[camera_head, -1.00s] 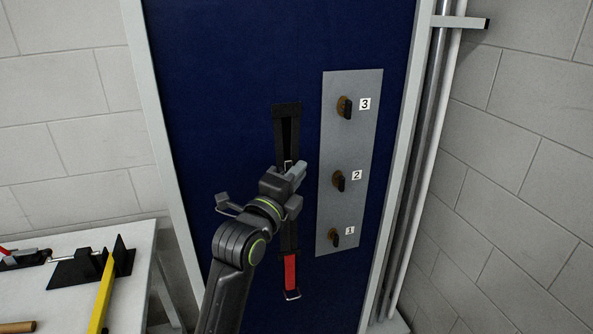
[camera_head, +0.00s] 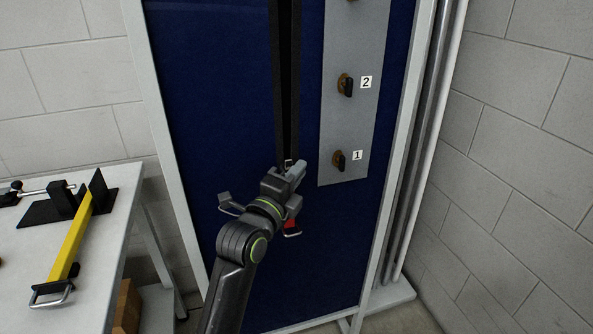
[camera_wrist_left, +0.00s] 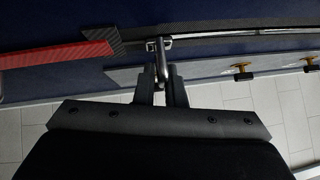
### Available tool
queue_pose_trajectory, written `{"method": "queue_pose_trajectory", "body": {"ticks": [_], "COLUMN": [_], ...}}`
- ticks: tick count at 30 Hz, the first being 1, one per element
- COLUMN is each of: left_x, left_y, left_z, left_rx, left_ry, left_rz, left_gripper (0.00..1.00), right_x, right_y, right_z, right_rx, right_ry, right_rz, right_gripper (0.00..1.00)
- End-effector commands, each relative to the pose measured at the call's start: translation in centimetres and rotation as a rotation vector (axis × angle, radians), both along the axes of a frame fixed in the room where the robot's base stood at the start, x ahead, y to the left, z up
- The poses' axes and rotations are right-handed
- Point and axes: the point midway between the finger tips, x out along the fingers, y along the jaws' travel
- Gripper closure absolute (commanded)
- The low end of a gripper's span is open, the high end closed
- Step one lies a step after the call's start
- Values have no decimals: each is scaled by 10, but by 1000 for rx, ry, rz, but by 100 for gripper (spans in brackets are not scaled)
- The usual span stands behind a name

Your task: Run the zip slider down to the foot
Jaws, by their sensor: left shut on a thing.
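The zip runs upright down a dark blue panel (camera_head: 215,110) in the head view, between black tapes (camera_head: 277,90). Above the slider (camera_head: 288,162) the zip is parted, showing a dark gap. My left gripper (camera_head: 291,173) is shut on the slider's pull, just below the slider and partly hiding it. In the left wrist view, the metal slider (camera_wrist_left: 160,44) sits on the zip close to the black end patch (camera_wrist_left: 127,36), and its pull hangs between my fingers (camera_wrist_left: 160,82). A red strap (camera_wrist_left: 60,55) lies beyond that patch. My right gripper is not in view.
Pipes (camera_head: 420,150) run along the panel's right side. A white table (camera_head: 60,220) with a yellow strap (camera_head: 70,240) stands at left.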

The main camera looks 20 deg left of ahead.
Motion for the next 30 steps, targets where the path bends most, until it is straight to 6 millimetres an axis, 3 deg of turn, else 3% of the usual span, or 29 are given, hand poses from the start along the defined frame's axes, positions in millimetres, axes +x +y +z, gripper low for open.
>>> {"method": "queue_pose_trajectory", "body": {"ticks": [1, 6, 19, 20, 24, 30], "left_x": [0, 0, 0, 0, 0, 0], "left_y": [0, 0, 0, 0, 0, 0], "left_z": [-9, -16, -19, -19, -19, -18], "left_rx": [3, 3, 2, 2, 1, 1], "left_ry": [-2, -2, 2, 2, 2, 0], "left_rz": [1, 1, 1, 1, 0, 0], "left_gripper": [100, 100, 100, 89, 72, 72], "right_x": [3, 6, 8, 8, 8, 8], "right_y": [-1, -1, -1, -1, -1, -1], "right_z": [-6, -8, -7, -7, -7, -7], "right_rx": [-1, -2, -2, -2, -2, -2], "right_ry": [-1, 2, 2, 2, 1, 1], "right_rz": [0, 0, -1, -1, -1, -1], "right_gripper": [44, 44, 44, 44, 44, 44]}}
